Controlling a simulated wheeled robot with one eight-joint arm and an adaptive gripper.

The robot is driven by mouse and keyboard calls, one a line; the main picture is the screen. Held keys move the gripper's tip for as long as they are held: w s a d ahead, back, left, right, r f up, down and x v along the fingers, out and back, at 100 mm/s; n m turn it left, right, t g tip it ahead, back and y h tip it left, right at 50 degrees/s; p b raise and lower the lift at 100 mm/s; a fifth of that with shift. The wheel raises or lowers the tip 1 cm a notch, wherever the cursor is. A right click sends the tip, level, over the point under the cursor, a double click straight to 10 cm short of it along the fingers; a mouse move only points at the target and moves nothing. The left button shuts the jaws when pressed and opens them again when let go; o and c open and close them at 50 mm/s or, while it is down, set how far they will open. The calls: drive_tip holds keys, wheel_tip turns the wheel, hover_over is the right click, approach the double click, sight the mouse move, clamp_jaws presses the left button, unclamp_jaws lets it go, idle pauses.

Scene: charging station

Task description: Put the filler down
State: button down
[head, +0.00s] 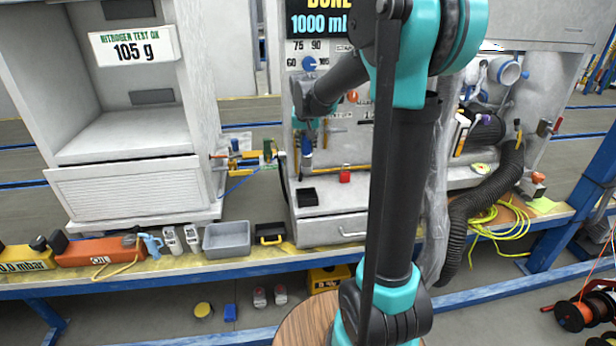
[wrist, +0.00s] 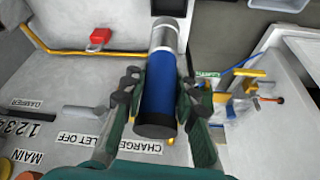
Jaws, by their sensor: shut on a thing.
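The filler is most likely the blue cylinder with a silver upper part and dark end cap (wrist: 160,95) in the middle of the wrist view. My gripper (wrist: 161,84) is shut on it, with a dark green finger on each side. In the head view my gripper (head: 305,136) is small, in front of the grey panel of the middle station, and the blue cylinder (head: 307,146) points down from it. The cylinder is above the station's ledge, apart from it. Much of the station is hidden behind my arm.
The panel carries labels such as CHARGE (wrist: 139,147) and LET OFF, with knobs. A small black open box (head: 307,197) and a red block (head: 345,176) sit on the ledge. Brass fittings (head: 245,158) are left of it. A grey bin (head: 226,240) stands on the bench (head: 190,272).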

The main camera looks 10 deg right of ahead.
sight(307, 153)
wheel_tip(307, 153, down, 12)
drive_tip(key=shift+r, duration=0.2)
drive_tip(key=shift+f, duration=0.1)
idle(0.3)
drive_tip(key=c, duration=1.2)
unclamp_jaws()
drive_tip(key=v, duration=1.2)
drive_tip(key=shift+s, duration=0.1)
drive_tip(key=s+d+f, duration=0.1)
drive_tip(key=s+f, duration=0.3)
drive_tip(key=s, duration=0.4)
drive_tip(key=s+d+f+n, duration=0.1)
drive_tip(key=s+f, duration=0.3)
drive_tip(key=s, duration=0.5)
drive_tip(key=s+d+f+n, duration=0.1)
drive_tip(key=s+f, duration=0.3)
drive_tip(key=s, duration=0.5)
drive_tip(key=shift+s+d+y, duration=0.2)
drive_tip(key=shift+d+y, duration=0.2)
drive_tip(key=shift+d, duration=0.45)
